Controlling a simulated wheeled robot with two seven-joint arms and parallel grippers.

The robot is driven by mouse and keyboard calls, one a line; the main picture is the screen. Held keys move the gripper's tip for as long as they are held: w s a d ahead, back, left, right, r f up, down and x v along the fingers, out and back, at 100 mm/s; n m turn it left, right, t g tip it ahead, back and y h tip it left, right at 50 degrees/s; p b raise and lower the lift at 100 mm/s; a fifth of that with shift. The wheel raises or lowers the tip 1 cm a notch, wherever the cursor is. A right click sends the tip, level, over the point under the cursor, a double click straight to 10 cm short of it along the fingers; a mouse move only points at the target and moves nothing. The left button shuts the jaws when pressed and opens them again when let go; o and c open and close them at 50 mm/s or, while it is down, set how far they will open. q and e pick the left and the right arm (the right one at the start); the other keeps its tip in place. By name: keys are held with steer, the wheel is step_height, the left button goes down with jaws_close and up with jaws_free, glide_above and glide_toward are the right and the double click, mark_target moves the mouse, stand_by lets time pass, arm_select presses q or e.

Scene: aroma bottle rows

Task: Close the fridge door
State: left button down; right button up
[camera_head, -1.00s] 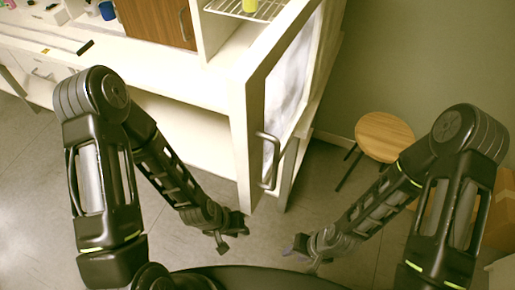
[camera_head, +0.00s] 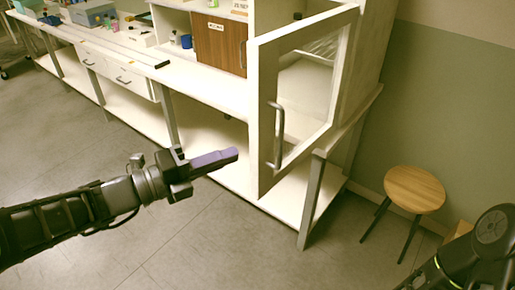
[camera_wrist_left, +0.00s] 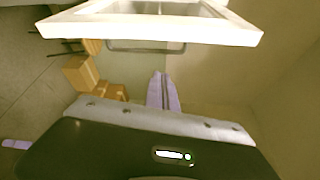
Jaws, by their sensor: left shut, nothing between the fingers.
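The fridge door (camera_head: 262,100) is a white frame around a glass pane, with a grey bar handle (camera_head: 277,135) on its left side. It stands ajar, its handle side swung out from the white fridge body (camera_head: 372,75). My left gripper (camera_head: 232,155) is shut and empty, its purple fingers pointing right toward the door's lower left edge, seemingly apart from it. In the left wrist view the purple fingertips (camera_wrist_left: 160,78) lie below the door frame (camera_wrist_left: 190,30) and handle (camera_wrist_left: 145,47). My right gripper is outside the head view; only part of its arm shows at lower right.
A white counter (camera_head: 190,80) with drawers, small bottles and boxes runs to the upper left. A round wooden stool (camera_head: 414,188) stands right of the fridge. Cardboard boxes (camera_wrist_left: 85,72) show in the left wrist view. The floor before the counter is clear.

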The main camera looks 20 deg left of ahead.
mark_target(254, 131)
arm_select(q)
steer(key=shift+d+r+n+h, duration=0.1)
steer(key=shift+r+n+h, duration=0.3)
steer(key=shift+n, duration=0.5)
steer(key=shift+w+d, duration=0.1)
steer(key=shift+w, duration=0.05)
steer(key=w+d, duration=0.1)
steer(key=w, duration=0.1)
steer(key=w+d, duration=0.1)
steer(key=w, duration=0.2)
steer(key=w+d, duration=0.2)
steer(key=w, duration=0.1)
steer(key=shift+w+d, duration=0.1)
steer(key=shift+w+a, duration=0.2)
steer(key=shift+a, duration=0.3)
